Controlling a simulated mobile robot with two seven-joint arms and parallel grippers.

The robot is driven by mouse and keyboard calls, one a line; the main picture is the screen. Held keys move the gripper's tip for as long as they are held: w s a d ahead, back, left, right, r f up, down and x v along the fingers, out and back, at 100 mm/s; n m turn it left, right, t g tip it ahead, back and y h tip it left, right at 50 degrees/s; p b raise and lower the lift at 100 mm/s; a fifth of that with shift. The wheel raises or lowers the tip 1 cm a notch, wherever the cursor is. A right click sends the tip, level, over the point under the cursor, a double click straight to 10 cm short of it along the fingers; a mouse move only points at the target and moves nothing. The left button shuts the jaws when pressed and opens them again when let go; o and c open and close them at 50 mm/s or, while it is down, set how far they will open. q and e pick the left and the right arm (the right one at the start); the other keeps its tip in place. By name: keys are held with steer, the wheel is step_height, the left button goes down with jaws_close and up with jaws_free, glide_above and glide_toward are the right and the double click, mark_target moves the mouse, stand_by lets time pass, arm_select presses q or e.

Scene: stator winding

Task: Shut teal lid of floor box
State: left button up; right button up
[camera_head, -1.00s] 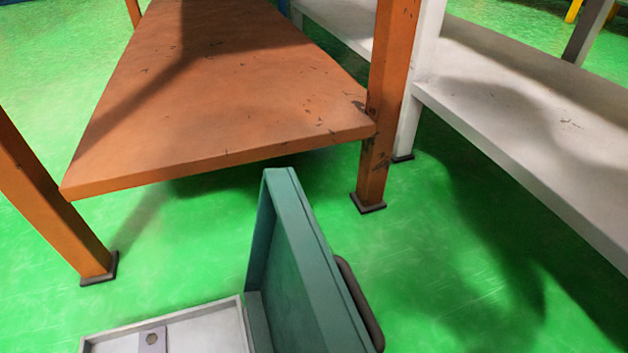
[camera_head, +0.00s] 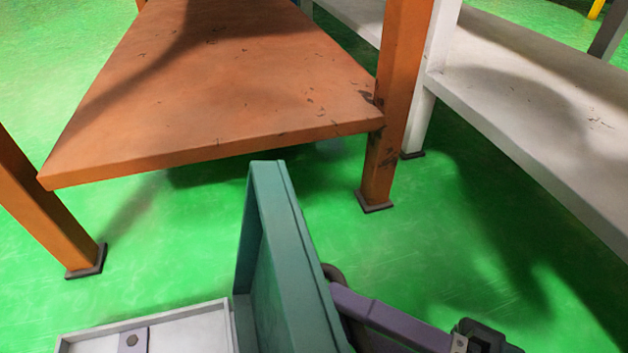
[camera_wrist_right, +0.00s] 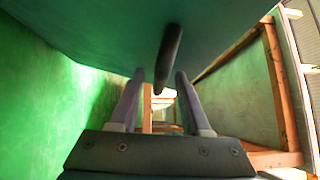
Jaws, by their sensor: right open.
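The teal lid (camera_head: 285,255) of the floor box stands upright, open, at the bottom middle of the head view. The box's pale grey inside (camera_head: 190,335) shows left of it, cut off by the lower edge. My right gripper (camera_head: 338,298) is at the lid's right, outer face, by its dark handle (camera_head: 333,272). In the right wrist view, the open fingers (camera_wrist_right: 158,78) point at the lid's face (camera_wrist_right: 110,35), with the dark handle (camera_wrist_right: 168,58) seen between and above them. I cannot tell whether they touch it. My left gripper is not in view.
An orange table or shelf (camera_head: 220,90) stands behind the box, with an orange leg (camera_head: 385,150) behind and right of the lid. A pale grey bench (camera_head: 540,120) runs along the right. Green floor (camera_head: 460,240) is clear right of the lid.

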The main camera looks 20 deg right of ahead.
steer(key=shift+s+a, duration=0.15)
steer(key=shift+s, duration=0.15)
steer(key=shift+c, duration=0.7)
steer(key=shift+w, duration=0.2)
steer(key=c, duration=0.4)
jaws_close()
